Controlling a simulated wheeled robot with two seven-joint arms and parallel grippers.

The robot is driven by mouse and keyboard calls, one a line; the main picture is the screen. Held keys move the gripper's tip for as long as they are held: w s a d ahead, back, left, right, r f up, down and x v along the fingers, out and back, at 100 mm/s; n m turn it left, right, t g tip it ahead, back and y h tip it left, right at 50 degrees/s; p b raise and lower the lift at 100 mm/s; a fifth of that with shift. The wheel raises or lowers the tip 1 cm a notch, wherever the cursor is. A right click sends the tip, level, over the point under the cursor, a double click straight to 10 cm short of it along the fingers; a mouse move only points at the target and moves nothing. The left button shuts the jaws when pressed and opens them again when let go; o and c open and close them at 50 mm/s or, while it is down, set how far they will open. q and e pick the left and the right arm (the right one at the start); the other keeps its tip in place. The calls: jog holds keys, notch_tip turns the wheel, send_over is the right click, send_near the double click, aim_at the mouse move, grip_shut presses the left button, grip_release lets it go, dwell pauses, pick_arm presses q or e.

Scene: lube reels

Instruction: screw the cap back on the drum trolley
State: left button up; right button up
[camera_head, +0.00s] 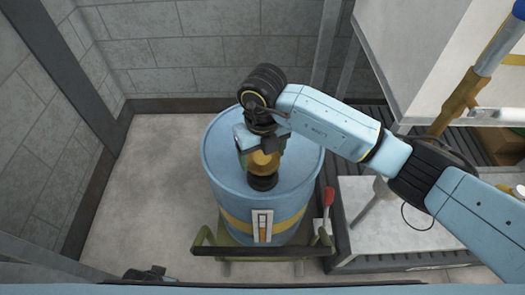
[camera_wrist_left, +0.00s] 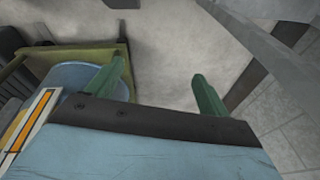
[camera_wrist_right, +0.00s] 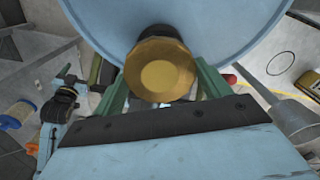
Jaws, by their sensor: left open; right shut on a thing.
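The blue drum (camera_head: 222,166) with a yellow band stands upright on the olive drum trolley (camera_head: 262,252). My right gripper (camera_head: 262,157) is over the drum's top, shut on the gold cap (camera_head: 267,164).
A gauge label (camera_head: 263,225) is on the drum's front. A red-handled lever (camera_head: 328,197) stands right of the drum. A grey bench (camera_head: 385,225) and a white cabinet (camera_head: 420,50) are further right. Open floor (camera_head: 160,190) lies left, up to block walls.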

jog(key=shift+f+b, duration=0.55)
jog(key=shift+f, duration=0.3)
jog(key=shift+f+b, duration=0.5)
jog(key=shift+f, duration=0.25)
pick_arm(q)
jog(key=w+r, duration=0.1)
jog(key=d+r, duration=0.1)
jog(key=r, duration=0.1)
jog(key=w+d+r, duration=0.1)
jog(key=shift+w+r, duration=0.35)
jog(key=shift+r, duration=0.05)
jog(key=shift+d+r, duration=0.2)
jog(key=shift+f+b, duration=0.35)
jog(key=shift+f, duration=0.1)
pick_arm(e)
jog(key=shift+f, duration=0.65)
jog(key=m+p, duration=0.2)
jog(key=shift+r+m, duration=0.2)
jog(key=shift+m, duration=0.2)
jog(key=shift+m+p, duration=0.45)
jog(key=shift+m, duration=0.55)
pick_arm(q)
jog(key=v, duration=0.2)
jog(key=shift+w+a+r, duration=0.15)
jog(key=shift+w+r, duration=0.1)
jog(key=shift+r, duration=0.2)
pick_arm(e)
jog(key=shift+f, duration=0.15)
